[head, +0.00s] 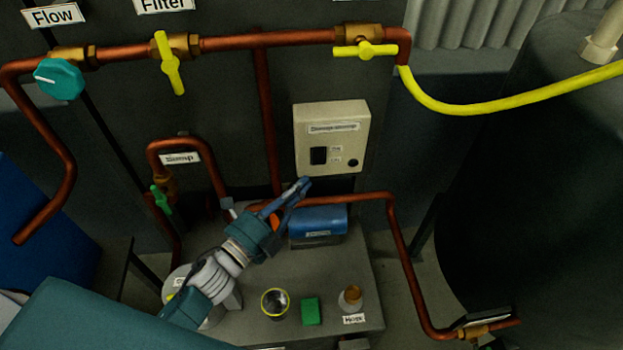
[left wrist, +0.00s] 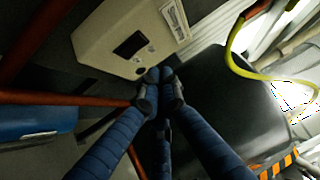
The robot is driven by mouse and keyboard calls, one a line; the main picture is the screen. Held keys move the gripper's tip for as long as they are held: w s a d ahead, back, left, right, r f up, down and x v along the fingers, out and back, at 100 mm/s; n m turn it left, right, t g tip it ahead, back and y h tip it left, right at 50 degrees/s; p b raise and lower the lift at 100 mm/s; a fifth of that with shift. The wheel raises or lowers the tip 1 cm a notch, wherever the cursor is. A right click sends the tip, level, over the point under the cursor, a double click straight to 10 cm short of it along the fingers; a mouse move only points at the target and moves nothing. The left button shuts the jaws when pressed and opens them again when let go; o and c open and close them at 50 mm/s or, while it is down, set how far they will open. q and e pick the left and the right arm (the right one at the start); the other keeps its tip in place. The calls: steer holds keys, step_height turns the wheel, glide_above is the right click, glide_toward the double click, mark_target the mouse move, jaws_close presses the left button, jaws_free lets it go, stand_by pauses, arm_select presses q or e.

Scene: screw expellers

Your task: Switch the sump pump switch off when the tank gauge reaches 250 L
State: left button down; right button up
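The beige switch box (head: 331,120) is on the dark panel, with a label on top, a black rocker switch (head: 318,155) and a small round black part at lower right. The label is too blurred to read surely. In the left wrist view the box (left wrist: 95,35) and switch (left wrist: 128,46) show at upper left. My left gripper (head: 304,184) is just below the box, apart from the switch. Its fingertips (left wrist: 158,78) are together with nothing between them. The dark tank (head: 540,170) stands at the right; no gauge reading is visible. My right gripper is out of view.
Copper pipes (head: 270,40) cross the panel, with yellow valve handles (head: 168,65). A blue pump motor (head: 318,221) sits below the box. A jar (head: 275,303), green block (head: 311,311) and bottle (head: 350,299) stand on the grey bench. A yellow hose (head: 500,103) runs to the tank.

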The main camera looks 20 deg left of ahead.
arm_select(q)
steer(key=s+a+f+n+g+y, duration=0.4)
steer(key=s+a+f+n+y, duration=0.35)
steer(key=n, duration=0.55)
steer(key=s+d+f+n+g, duration=0.25)
steer(key=s+n+g, duration=0.2)
steer(key=s, duration=0.45)
steer(key=s+d+f+n+g, duration=0.1)
steer(key=s+f+n+g, duration=0.3)
steer(key=s+g, duration=0.3)
step_height(320, 180, down, 24)
steer(key=s, duration=0.2)
steer(key=s+a+f, duration=0.3)
steer(key=s+f, duration=1.5)
steer(key=shift+a+f+g, duration=0.15)
steer(key=shift+f+g, duration=0.1)
steer(key=shift+g, duration=0.2)
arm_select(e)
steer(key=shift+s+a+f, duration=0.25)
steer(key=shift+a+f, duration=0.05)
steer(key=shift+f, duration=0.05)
